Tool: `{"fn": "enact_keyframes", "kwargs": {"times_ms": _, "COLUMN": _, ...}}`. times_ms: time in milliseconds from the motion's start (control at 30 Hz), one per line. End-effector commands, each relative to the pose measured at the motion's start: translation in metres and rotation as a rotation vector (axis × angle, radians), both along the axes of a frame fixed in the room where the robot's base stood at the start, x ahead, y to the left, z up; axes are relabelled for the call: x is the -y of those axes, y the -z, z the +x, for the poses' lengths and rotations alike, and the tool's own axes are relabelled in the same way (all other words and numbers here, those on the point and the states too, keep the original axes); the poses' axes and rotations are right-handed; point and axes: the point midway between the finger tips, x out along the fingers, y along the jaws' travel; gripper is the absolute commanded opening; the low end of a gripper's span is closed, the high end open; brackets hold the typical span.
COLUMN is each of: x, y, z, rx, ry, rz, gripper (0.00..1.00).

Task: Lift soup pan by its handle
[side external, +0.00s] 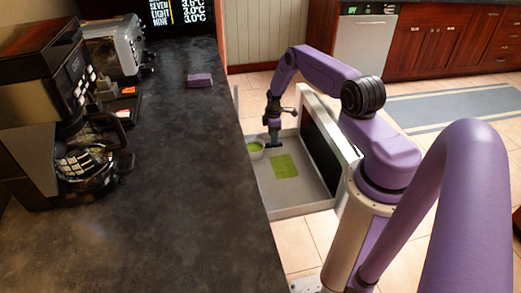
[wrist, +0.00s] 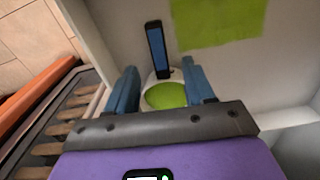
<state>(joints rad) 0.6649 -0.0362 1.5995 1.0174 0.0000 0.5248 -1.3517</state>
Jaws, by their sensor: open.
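The soup pan (side external: 255,149) is a small white pan with green contents, standing in the open microwave drawer (side external: 305,209) near its counter side. In the wrist view the pan (wrist: 165,96) shows between my fingers, and its dark blue handle (wrist: 156,48) points away past the fingertips. My gripper (wrist: 161,68) is open, with one blue finger on each side of the pan, above or around it; contact cannot be told. In the side view my gripper (side external: 274,139) reaches down into the drawer beside the pan. The handle is hard to tell from the fingers there.
A flat green square (side external: 285,166) lies on the drawer floor; it also shows in the wrist view (wrist: 215,20). The drawer front (side external: 327,150) stands upright on the right. The dark counter (side external: 190,180) borders the left, with a coffee maker (side external: 50,110) and a purple block (side external: 199,80).

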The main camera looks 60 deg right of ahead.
Motion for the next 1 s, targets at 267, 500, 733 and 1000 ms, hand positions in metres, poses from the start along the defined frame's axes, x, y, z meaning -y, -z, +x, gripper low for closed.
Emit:
{"fn": "enact_keyframes", "kwargs": {"times_ms": 267, "x": 0.001, "y": 0.021, "z": -0.002, "rx": -0.001, "ry": 0.0, "rz": 0.001, "gripper": 0.53}}
{"fn": "enact_keyframes", "kwargs": {"times_ms": 500, "x": 0.002, "y": 0.044, "z": -0.002, "rx": 0.0, "ry": -0.001, "rz": 0.0, "gripper": 0.53}}
{"fn": "enact_keyframes", "kwargs": {"times_ms": 733, "x": 0.003, "y": 0.052, "z": -0.002, "rx": 0.001, "ry": -0.001, "rz": 0.0, "gripper": 0.53}}
{"fn": "enact_keyframes", "kwargs": {"times_ms": 1000, "x": 0.003, "y": 0.052, "z": -0.002, "rx": 0.001, "ry": -0.001, "rz": 0.0, "gripper": 0.4}}
